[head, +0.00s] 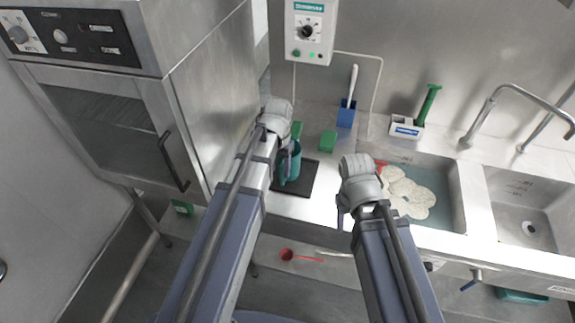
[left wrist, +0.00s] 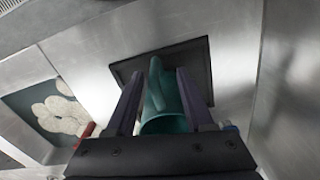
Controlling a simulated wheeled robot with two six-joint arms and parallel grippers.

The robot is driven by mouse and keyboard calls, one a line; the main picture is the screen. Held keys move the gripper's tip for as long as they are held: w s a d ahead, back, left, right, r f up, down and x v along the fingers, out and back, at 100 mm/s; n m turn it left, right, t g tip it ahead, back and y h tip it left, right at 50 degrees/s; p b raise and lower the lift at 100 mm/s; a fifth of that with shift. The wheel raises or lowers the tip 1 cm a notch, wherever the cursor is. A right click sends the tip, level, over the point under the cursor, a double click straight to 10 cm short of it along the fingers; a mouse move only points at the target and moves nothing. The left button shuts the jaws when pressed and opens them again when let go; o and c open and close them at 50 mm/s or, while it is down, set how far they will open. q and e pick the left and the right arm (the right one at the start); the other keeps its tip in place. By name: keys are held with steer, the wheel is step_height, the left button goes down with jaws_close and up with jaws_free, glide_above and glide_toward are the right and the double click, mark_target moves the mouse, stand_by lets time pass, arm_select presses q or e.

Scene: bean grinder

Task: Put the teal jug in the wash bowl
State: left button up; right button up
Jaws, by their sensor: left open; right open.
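The teal jug (head: 294,162) stands on a dark square mat (head: 305,180) on the steel counter, partly hidden by my left arm. In the left wrist view the teal jug (left wrist: 163,112) lies between the two spread fingers of my left gripper (left wrist: 160,98). The left gripper (head: 285,163) is open around the jug's handle side; contact cannot be told. The wash bowl (head: 450,205) is the left sink basin, holding water with pale foam patches; it also shows in the left wrist view (left wrist: 18,105). My right gripper (head: 341,212), mostly hidden by its own wrist, is at the counter's front edge, left of the basin.
A second basin (head: 525,222) with a drain is at the right, under a faucet (head: 490,108). A blue holder (head: 346,116) with a brush and green blocks (head: 328,140) stand behind the mat. A steel oven cabinet (head: 205,100) walls off the left. A red spoon (head: 290,255) lies lower down.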

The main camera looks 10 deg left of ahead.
mark_target(282, 185)
arm_select(q)
steer(key=shift+s+d+f+b, duration=0.1)
steer(key=shift+d+f+b, duration=0.1)
steer(key=shift+f+b, duration=1.1)
steer(key=shift+s+d+f+b, duration=0.1)
steer(key=shift+d+f+b, duration=0.05)
steer(key=shift+f+b, duration=1.15)
jaws_close()
